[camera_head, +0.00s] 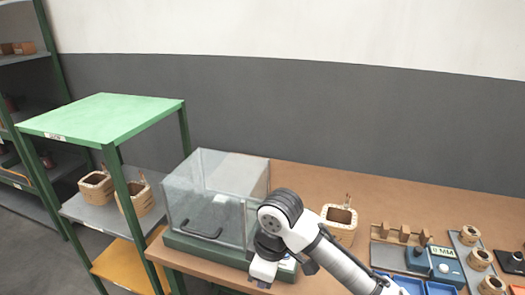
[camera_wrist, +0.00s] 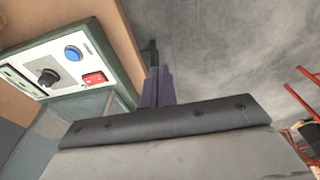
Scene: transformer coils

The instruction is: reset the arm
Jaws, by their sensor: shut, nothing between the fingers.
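My arm (camera_head: 345,268) reaches in from the lower right in the head view, bent at a dark joint in front of the clear-walled box. My gripper (camera_wrist: 158,85) shows in the wrist view as two narrow dark fingers close together, with nothing held between them. In the head view the fingertips cannot be made out. In the wrist view a control panel (camera_wrist: 62,68) with a black knob, a blue button and a red switch lies to the left of the fingers, apart from them.
The clear-walled box (camera_head: 205,205) stands on the brown workbench (camera_head: 300,180). A coil (camera_head: 340,222) stands right of it, just behind my arm. Blue bins (camera_head: 440,289), a meter (camera_head: 436,262) and several coils lie farther right. A green-framed shelf (camera_head: 105,118) holding coils stands left.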

